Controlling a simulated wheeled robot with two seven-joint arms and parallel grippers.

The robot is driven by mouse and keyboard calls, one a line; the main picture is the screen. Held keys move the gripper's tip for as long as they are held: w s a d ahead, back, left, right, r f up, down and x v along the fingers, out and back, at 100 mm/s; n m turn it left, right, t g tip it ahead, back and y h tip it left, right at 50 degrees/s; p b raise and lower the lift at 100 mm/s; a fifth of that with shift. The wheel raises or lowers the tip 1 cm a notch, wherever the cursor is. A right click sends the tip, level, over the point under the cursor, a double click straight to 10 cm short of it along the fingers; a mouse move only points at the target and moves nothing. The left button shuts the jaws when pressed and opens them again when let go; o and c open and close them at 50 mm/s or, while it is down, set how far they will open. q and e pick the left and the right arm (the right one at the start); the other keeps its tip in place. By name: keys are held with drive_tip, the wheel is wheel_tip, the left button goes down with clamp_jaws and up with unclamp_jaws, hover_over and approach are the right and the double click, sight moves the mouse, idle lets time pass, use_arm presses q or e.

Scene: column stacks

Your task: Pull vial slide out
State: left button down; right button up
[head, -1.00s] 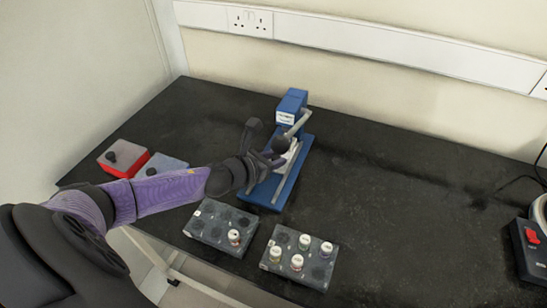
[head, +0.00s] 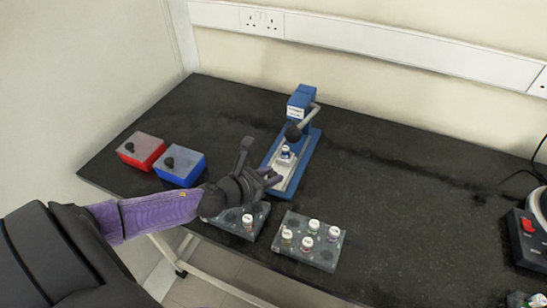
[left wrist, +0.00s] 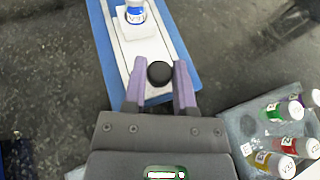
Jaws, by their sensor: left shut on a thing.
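The blue press (head: 300,104) stands on the black bench, with its lever's black knob (head: 293,133) in front of its head. Its white vial slide (head: 281,167) lies along the blue base, and a vial (head: 286,153) with a white cap and blue band stands upright on it. In the left wrist view the slide (left wrist: 152,48) and vial (left wrist: 136,14) show ahead of the jaws. My left gripper (head: 274,178) is at the slide's front end, shut on the slide's black knob (left wrist: 160,72). My right gripper is not in view.
Two vial racks stand in front: a left one (head: 237,228) partly behind my arm, and a right one (head: 329,262) with several vials. A red box (head: 142,150) and a blue box (head: 180,166) are at the left. The bench right of the press is largely clear.

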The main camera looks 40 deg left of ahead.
use_arm(q)
drive_tip(key=shift+s+f, duration=0.1)
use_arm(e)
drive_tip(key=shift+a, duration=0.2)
use_arm(q)
drive_tip(key=shift+c, duration=2)
unclamp_jaws()
drive_tip(key=shift+s, duration=0.15)
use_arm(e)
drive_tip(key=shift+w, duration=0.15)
use_arm(q)
drive_tip(key=shift+s+r, duration=0.3)
drive_tip(key=shift+s, duration=0.15)
drive_tip(key=p+v, duration=0.2)
drive_tip(key=v, duration=0.5)
drive_tip(key=shift+s+r, duration=0.2)
drive_tip(key=shift+s, duration=0.1)
drive_tip(key=shift+s+a+r, duration=0.15)
drive_tip(key=shift+s+r, duration=0.05)
drive_tip(key=shift+s, duration=0.35)
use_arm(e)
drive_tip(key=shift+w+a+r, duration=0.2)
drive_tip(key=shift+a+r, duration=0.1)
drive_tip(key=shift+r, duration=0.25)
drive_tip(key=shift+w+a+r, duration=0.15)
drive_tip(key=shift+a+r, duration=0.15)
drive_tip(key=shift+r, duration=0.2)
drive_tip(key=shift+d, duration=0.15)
